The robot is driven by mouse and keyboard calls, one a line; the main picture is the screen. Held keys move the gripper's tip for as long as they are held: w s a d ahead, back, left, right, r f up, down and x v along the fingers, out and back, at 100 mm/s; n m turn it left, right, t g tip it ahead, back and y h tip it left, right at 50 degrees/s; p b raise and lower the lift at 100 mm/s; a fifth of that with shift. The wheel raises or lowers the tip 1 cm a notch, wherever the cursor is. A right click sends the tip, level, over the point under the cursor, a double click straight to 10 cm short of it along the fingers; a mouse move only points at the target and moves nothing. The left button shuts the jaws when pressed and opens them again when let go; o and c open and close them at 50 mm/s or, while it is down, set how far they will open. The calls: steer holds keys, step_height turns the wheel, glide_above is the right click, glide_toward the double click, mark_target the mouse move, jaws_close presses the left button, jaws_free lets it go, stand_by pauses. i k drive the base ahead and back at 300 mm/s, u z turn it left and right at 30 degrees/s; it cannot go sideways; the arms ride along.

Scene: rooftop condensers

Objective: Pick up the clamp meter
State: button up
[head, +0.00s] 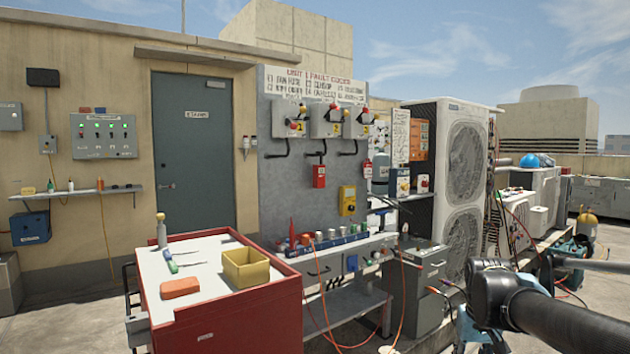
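I cannot pick out a clamp meter for certain. A yellow handheld device (347,200) with a dark face hangs on the grey upright board, above the bench; it is too small to tell whether it has a clamp jaw. Dark links of my own arm show at the lower right, well to the right of that board. My gripper and its fingertips do not show.
A red cabinet (250,322) with a white top holds a yellow bin (246,267), an orange block (180,288) and small bottles. A grey bench (340,262) stands below the board. Orange cables hang to the floor. A large condenser (425,170) stands right of the bench.

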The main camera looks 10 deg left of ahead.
mark_target(318, 171)
steer(key=u, duration=0.05)
steer(key=i, duration=1)
steer(key=z, duration=0.05)
